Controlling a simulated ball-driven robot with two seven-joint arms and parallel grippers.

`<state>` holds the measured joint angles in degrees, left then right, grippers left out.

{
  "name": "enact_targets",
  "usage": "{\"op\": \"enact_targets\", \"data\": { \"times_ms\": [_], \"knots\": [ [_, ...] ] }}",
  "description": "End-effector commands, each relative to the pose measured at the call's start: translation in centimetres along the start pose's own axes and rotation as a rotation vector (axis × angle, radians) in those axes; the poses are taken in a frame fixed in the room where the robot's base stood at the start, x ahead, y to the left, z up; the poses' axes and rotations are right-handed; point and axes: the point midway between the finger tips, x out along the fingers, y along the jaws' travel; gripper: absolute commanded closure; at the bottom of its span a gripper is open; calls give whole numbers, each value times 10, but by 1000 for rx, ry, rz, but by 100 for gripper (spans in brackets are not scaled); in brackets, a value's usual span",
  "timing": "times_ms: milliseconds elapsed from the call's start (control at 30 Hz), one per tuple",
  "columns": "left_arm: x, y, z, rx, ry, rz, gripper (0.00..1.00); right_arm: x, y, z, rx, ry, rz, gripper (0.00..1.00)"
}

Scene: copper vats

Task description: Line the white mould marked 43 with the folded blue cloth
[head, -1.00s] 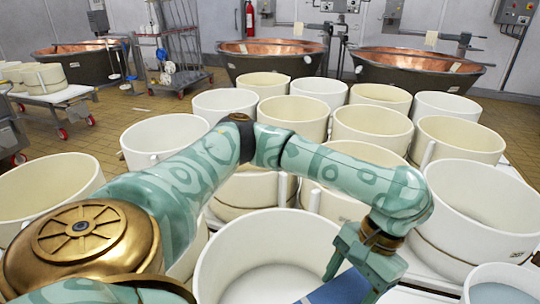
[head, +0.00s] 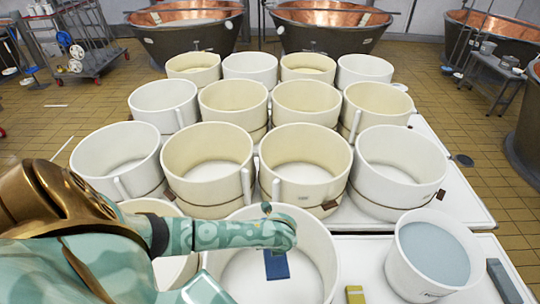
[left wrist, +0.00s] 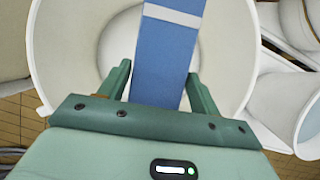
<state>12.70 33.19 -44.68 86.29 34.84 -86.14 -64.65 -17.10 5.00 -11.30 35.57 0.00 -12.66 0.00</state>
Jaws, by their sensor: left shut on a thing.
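A white mould stands at the bottom middle of the head view (head: 318,240), open at the top; I cannot read a number on it. My left gripper (head: 276,240) is over its inside, the fingertips hidden from the head. The folded blue cloth (head: 277,266) hangs from it within the mould's outline. In the left wrist view, the left gripper (left wrist: 160,73) is shut on the cloth (left wrist: 168,45), which has a pale band across it, with the mould's white wall (left wrist: 60,60) around it. I cannot tell whether the cloth touches the mould. My right gripper is not in view.
Rows of cream and white moulds (head: 207,155) stand close behind on white tables. To the right, a white mould with a pale blue-grey surface inside (head: 435,255) stands beside a grey bar (head: 504,282). A yellow block (head: 355,294) lies between. Copper vats (head: 330,22) stand at the back.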

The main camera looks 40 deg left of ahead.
Motion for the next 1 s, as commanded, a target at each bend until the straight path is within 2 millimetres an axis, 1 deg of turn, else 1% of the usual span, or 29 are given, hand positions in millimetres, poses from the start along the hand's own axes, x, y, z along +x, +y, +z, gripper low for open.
{"op": "enact_targets", "data": {
  "times_ms": [33,167,433,600,667,1000],
  "knots": [
    [-1,5,0,23,1,-10,66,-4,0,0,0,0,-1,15],
    [6,10,-2,55,-1,-24,66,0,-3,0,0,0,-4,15],
    [30,10,-13,57,1,-24,66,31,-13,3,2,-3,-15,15],
    [44,9,-18,58,1,-24,66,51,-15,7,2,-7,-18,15],
    [48,9,-20,57,1,-23,66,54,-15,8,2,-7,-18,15],
    [85,9,-36,57,1,-23,66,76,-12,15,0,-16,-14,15]
  ]
}}
